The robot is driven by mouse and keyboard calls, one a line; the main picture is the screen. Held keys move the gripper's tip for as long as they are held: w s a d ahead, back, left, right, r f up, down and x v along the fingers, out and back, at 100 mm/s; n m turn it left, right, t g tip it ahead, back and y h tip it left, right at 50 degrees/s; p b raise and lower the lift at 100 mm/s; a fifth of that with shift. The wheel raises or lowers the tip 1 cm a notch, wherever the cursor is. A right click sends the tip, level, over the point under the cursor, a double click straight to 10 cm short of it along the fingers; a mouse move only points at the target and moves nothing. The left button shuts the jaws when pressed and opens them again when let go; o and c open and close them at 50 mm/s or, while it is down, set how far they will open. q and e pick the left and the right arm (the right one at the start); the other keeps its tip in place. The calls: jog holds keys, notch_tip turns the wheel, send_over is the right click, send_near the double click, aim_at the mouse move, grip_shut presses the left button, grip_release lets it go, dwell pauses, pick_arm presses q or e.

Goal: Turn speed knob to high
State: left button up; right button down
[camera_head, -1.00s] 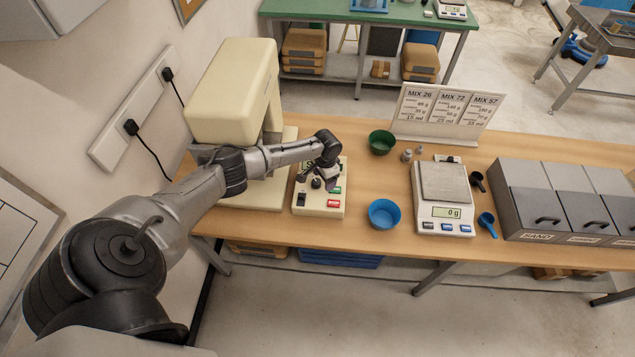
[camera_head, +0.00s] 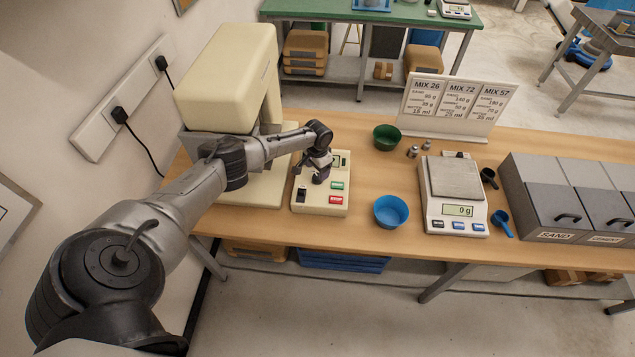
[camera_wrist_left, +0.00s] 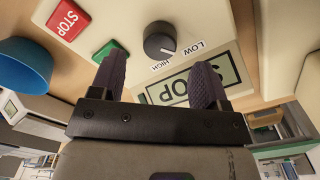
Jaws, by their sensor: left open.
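The cream control panel (camera_head: 312,206) lies on the wooden bench beside the cream machine. In the left wrist view the round dark speed knob (camera_wrist_left: 159,41) has a pale mark at its lower right edge, towards the LOW and HIGH labels. The display (camera_wrist_left: 180,88) reads STOP. My right gripper is not in view.
The cream machine (camera_head: 228,75) stands left. A blue bowl (camera_head: 391,211), green bowl (camera_head: 387,137) and scale (camera_head: 455,190) stand right of the panel.

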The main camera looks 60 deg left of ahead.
aim_at(318, 176)
pick_arm(q)
jog(key=shift+f+b, duration=1.65)
jog(key=shift+f, duration=0.55)
jog(key=c, duration=0.9)
